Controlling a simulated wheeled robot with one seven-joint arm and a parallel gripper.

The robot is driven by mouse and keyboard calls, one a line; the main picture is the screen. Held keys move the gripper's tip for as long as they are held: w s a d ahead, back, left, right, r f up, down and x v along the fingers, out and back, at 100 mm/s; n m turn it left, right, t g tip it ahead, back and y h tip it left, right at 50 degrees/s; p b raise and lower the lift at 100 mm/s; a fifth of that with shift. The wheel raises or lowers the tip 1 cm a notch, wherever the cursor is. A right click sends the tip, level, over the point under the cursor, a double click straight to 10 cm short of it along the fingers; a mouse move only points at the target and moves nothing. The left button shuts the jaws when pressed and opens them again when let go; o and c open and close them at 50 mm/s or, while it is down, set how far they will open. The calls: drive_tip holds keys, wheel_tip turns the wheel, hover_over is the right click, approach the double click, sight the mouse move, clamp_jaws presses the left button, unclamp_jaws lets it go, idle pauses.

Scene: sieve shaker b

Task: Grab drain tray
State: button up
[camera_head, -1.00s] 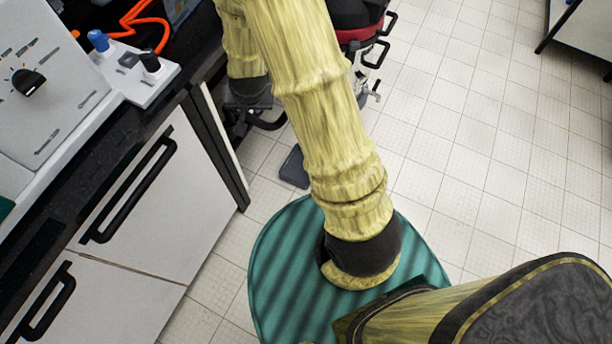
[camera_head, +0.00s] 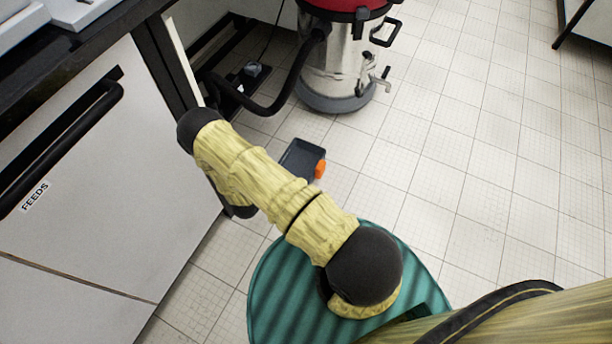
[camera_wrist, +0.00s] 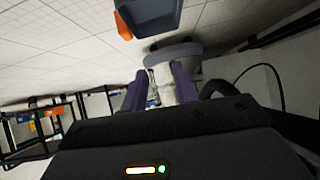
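The drain tray is probably the shallow dark grey tray (camera_head: 302,158) with an orange end on the floor, just beyond my arm in the head view. It also shows upside down at the top of the wrist view (camera_wrist: 152,18), with its orange part at its left end. My gripper (camera_wrist: 158,84) shows in the wrist view as two purple fingers, apart and with nothing held between them. The tray lies apart from the fingers. In the head view my gripper is hidden behind my own arm.
A red-topped steel vacuum (camera_head: 335,55) with a black hose stands behind the tray. The tiled floor (camera_head: 460,150) to the right is clear.

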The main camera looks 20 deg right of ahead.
drive_tip(key=s+d+f+h+b, duration=0.1)
drive_tip(key=s+f+b, duration=0.1)
drive_tip(key=f, duration=0.3)
drive_tip(key=s+d+f+t+h+b, duration=0.1)
drive_tip(key=s+d+f+h+b, duration=0.1)
drive_tip(key=f, duration=0.4)
drive_tip(key=shift+s+d+b, duration=0.15)
drive_tip(key=shift+s+b, duration=0.2)
drive_tip(key=shift+s, duration=0.45)
drive_tip(key=shift+f, duration=0.1)
drive_tip(key=b+x, duration=0.3)
drive_tip(key=x, duration=0.3)
drive_tip(key=b+x, duration=0.3)
drive_tip(key=x, duration=0.3)
drive_tip(key=shift+f, duration=0.25)
drive_tip(key=shift+r, duration=0.1)
drive_tip(key=shift+d, duration=0.1)
